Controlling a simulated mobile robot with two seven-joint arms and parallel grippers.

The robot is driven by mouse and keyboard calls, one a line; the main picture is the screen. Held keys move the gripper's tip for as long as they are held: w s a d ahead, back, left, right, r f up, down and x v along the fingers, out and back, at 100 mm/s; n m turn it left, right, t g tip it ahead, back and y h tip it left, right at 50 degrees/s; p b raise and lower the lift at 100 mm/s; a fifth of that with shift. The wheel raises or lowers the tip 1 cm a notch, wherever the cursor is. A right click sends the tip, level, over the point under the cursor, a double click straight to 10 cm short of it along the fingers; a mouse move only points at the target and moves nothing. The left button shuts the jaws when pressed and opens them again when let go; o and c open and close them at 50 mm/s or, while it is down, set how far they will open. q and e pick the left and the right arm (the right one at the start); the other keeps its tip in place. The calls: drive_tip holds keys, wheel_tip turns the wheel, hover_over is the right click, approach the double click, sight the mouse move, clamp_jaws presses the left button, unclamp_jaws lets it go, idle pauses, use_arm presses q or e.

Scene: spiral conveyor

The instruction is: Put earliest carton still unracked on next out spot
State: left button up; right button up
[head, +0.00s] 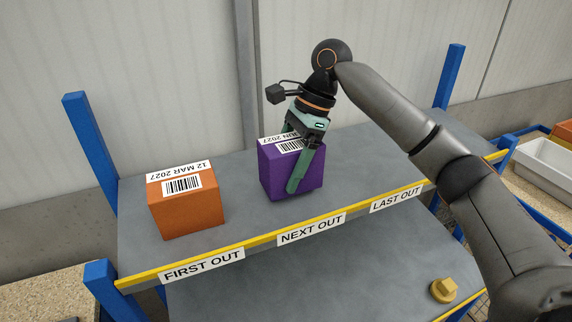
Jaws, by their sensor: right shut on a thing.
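An orange carton (187,213) labelled 12 MAR 2027 sits on the shelf behind the FIRST OUT label (202,266). A purple carton (273,177) stands behind the NEXT OUT label (311,229). Its label is partly covered and shows JUN 2027; the day is hidden. My right gripper (297,180) comes down from above and is shut on the purple carton, one finger against its front. The carton looks upright and at shelf level; I cannot tell whether it bears on the shelf. My left gripper is not in view.
The shelf (237,225) has blue posts and a yellow front edge. The area behind the LAST OUT label (396,199) holds no carton. A yellow knob-like object (444,290) lies on the lower level. A white bin (545,168) stands at right.

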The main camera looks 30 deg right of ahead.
drive_tip(key=shift+f, duration=0.45)
idle(0.3)
drive_tip(key=o, duration=1.4)
drive_tip(key=p+v, duration=0.1)
drive_tip(key=v, duration=1.1)
drive_tip(key=shift+d+r, duration=0.1)
drive_tip(key=shift+r, duration=0.15)
drive_tip(key=shift+s, duration=0.1)
